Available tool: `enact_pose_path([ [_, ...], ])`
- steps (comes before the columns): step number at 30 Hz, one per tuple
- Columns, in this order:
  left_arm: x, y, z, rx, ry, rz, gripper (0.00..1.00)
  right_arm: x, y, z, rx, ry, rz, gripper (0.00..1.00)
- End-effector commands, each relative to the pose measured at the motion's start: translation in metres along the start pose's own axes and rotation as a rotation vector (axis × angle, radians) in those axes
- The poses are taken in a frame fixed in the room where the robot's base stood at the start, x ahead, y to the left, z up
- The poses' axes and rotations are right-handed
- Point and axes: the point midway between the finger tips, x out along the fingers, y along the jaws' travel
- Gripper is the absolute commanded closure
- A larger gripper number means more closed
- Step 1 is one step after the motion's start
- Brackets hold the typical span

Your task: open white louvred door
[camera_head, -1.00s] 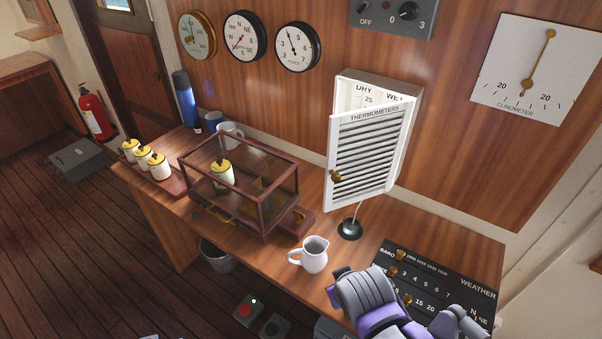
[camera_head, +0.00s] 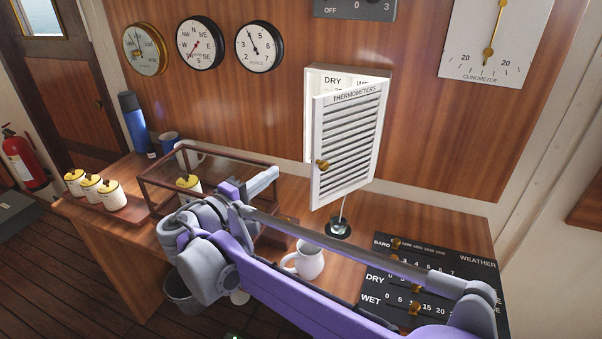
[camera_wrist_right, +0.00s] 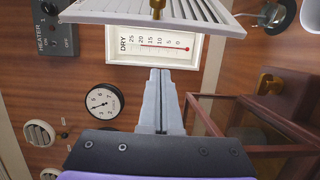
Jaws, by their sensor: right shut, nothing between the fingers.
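The white louvred door (camera_head: 348,143) stands ajar on the thermometer box (camera_head: 322,74) on the wall, its left side swung out from the box. Its brass knob (camera_head: 321,164) is near the left edge. My right gripper (camera_head: 268,179) is shut and empty, left of and below the knob, above the glass case. In the right wrist view my right gripper (camera_wrist_right: 160,72) points at the box opening, where a DRY thermometer (camera_wrist_right: 155,46) shows. There the louvred door (camera_wrist_right: 200,14) and knob (camera_wrist_right: 157,6) are at the top, apart from the fingertips. My left gripper is out of view.
The glass case (camera_head: 160,182) stands on the desk (camera_head: 125,235) under my right arm. A white jug (camera_head: 309,262) and a dark-based stand (camera_head: 338,228) are below the door. A weather board (camera_head: 440,275) lies at right. Gauges (camera_head: 260,46) hang on the wall.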

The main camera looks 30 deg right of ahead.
Motion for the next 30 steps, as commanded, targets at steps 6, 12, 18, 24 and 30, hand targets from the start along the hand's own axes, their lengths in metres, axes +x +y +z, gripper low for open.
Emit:
enact_pose_path([
  [6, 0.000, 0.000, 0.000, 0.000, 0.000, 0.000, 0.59, 0.016, 0.005, -0.003, -0.001, -0.002, 0.023, 1.00],
  [12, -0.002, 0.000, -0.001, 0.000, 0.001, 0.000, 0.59, 0.058, 0.006, -0.002, -0.001, -0.005, 0.022, 1.00],
  [18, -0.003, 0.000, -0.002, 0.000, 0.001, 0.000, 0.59, 0.100, 0.006, -0.002, -0.001, -0.003, 0.021, 1.00],
  [24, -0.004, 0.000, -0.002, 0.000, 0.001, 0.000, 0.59, 0.090, 0.006, 0.023, 0.000, 0.001, 0.020, 1.00],
  [30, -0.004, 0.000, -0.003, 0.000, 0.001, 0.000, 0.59, 0.086, 0.006, 0.034, 0.000, 0.001, 0.020, 1.00],
])
